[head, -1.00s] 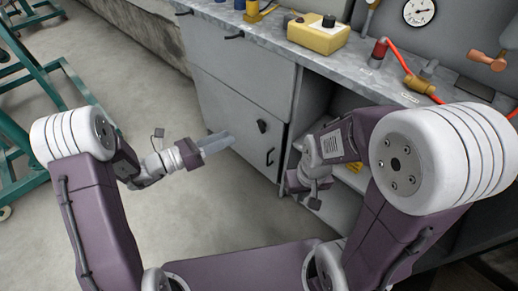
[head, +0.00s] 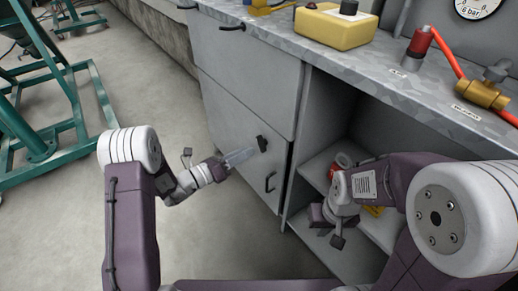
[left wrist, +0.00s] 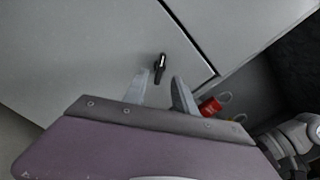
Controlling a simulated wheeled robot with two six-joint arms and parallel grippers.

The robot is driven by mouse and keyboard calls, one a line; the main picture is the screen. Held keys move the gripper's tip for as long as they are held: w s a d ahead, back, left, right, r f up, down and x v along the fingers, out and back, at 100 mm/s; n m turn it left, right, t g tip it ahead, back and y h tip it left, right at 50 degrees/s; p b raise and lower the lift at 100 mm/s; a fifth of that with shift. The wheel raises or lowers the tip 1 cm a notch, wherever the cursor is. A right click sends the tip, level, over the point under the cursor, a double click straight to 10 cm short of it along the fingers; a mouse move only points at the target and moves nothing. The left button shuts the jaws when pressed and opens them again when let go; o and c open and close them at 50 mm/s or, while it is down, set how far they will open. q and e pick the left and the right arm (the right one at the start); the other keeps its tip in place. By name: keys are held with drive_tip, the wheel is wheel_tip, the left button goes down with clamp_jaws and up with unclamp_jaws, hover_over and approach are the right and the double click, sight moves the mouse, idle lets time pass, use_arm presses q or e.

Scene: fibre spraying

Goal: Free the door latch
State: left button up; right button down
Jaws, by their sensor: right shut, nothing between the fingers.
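The door latch (head: 262,144) is a small black turn-piece on the grey lower cabinet door (head: 235,135). My left gripper (head: 248,154) is just in front of it, its pale fingers pointing at it. In the left wrist view the latch (left wrist: 160,65) shows beyond and between the two fingertips of my left gripper (left wrist: 160,80), which are spread apart and empty; whether they touch the latch cannot be told. My right gripper (head: 324,216) is shut and empty, in front of the open shelf compartment.
A black door handle (head: 270,182) sits below the latch. The open compartment (head: 330,110) to the right holds a red item (head: 335,171) on its shelf. The worktop (head: 300,55) carries a yellow box (head: 335,27) and a brass valve (head: 482,93). A green frame (head: 45,125) stands at the left.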

sight(259, 145)
use_arm(q)
drive_tip(key=b+x, duration=0.2)
drive_tip(key=x, duration=0.3)
drive_tip(key=shift+w+d, duration=0.2)
drive_tip(key=shift+d, duration=0.05)
clamp_jaws()
drive_tip(key=shift+f+m+b, duration=0.1)
drive_tip(key=shift+m+b, duration=0.3)
drive_tip(key=shift+m, duration=3)
